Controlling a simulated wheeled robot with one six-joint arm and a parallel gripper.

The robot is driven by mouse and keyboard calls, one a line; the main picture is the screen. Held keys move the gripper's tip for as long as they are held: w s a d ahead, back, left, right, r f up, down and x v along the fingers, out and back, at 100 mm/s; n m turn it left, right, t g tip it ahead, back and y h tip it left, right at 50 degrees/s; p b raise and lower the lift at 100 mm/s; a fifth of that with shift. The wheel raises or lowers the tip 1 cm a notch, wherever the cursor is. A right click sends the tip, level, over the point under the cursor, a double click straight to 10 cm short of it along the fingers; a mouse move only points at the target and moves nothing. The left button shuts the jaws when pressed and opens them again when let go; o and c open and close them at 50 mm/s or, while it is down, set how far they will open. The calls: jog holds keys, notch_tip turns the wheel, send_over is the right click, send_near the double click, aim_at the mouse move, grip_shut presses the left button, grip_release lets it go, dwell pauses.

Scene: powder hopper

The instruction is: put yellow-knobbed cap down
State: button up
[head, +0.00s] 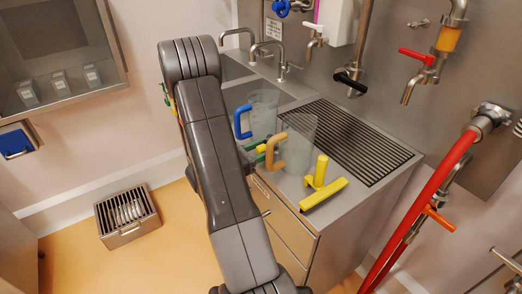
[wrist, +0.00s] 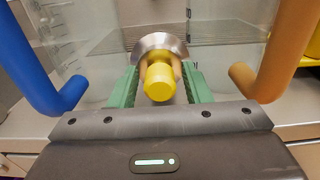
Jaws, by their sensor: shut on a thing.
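The yellow-knobbed cap (wrist: 160,84) is in the middle of the wrist view, with a round silvery metal disc beyond its yellow knob. The green fingers of my gripper (wrist: 158,88) are on both sides of the knob and shut on it. In the head view my arm hides most of the gripper and cap; a bit of green finger shows beside the jugs. I cannot tell whether the cap touches the counter (head: 335,211).
A clear jug with a blue handle (head: 242,122) is close on the left of my gripper, and one with an orange handle (head: 275,152) on the right. A yellow tool (head: 323,194) lies near the counter's front edge. A black drain grate (head: 345,140) is behind. Taps line the wall.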

jog(key=shift+f, duration=0.15)
jog(key=shift+f, duration=0.15)
jog(key=o, duration=1.1)
